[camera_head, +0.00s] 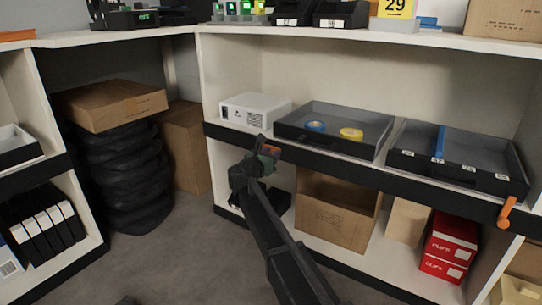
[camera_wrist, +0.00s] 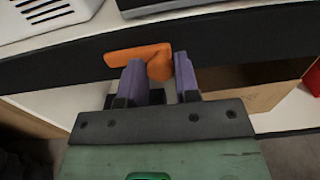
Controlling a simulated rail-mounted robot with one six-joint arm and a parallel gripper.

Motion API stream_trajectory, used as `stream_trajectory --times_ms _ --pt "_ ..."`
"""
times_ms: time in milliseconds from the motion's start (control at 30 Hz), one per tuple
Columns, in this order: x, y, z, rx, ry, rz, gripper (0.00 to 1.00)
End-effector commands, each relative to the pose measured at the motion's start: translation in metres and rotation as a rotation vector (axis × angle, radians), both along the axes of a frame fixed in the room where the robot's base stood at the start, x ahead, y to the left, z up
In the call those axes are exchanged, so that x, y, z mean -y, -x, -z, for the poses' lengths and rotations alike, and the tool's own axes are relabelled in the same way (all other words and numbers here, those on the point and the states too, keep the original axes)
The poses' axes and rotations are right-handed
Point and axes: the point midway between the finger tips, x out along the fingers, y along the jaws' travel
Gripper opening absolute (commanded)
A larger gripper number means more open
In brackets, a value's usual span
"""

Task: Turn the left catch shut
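The left catch (camera_wrist: 140,54) is an orange lever on the black shelf edge. In the wrist view it lies nearly level, with its long arm to the left and its thicker, rounded end at the right. My gripper (camera_wrist: 159,63) is open, its two purple fingers apart at the catch. The rounded end shows between the fingertips, and the left finger covers part of the lever. I cannot tell whether either finger touches it. In the head view the gripper (camera_head: 262,158) hides much of the catch (camera_head: 270,150).
A second orange catch (camera_head: 507,212) slants downward at the right end of the shelf edge. Above are a white box (camera_head: 255,108), a grey tray (camera_head: 372,147) with tape rolls, and another tray (camera_head: 420,166). An open carton (camera_head: 333,222) stands below.

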Motion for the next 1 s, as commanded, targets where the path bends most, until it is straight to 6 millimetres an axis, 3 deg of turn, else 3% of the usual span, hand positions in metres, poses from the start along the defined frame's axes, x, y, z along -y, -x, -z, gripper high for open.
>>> stream_trajectory --times_ms 467,1000 --pt "0.0001 0.0006 0.0001 0.041 -0.078 0.0 0.06" --pt "0.0012 0.0013 0.0006 0.253 -0.478 0.0 0.06"
